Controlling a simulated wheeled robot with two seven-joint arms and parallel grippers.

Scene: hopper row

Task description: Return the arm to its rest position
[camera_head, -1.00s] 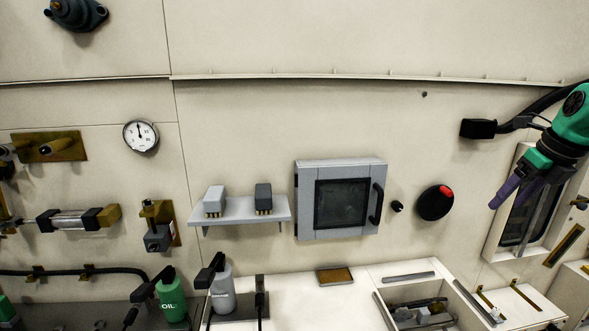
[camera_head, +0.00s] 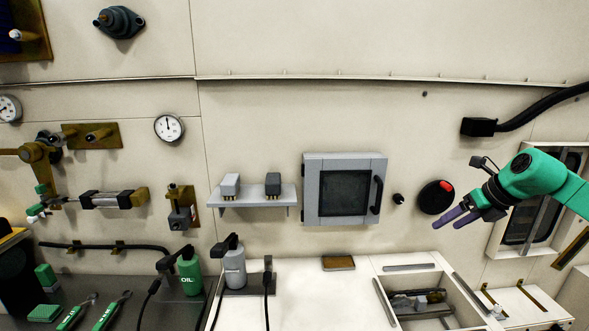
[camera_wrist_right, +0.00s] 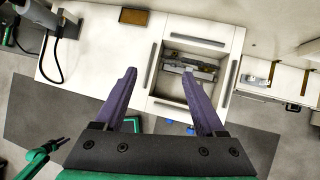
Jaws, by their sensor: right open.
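My right arm comes in from the right in the head view, with a green forearm. My right gripper (camera_head: 448,219) has purple fingers and hangs in front of the wall, just below the round black knob with a red part (camera_head: 436,197). In the right wrist view the gripper (camera_wrist_right: 165,100) is open, its two fingers spread with nothing between them. Past the fingertips lie the white counter and an open bin (camera_wrist_right: 183,93) holding grey parts. The gripper appears to touch nothing.
A grey cabinet (camera_head: 310,190) with a dark window hangs on the wall. A shelf (camera_head: 255,198) left of it carries two connectors. A framed window panel (camera_head: 497,243) lies behind my right arm.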

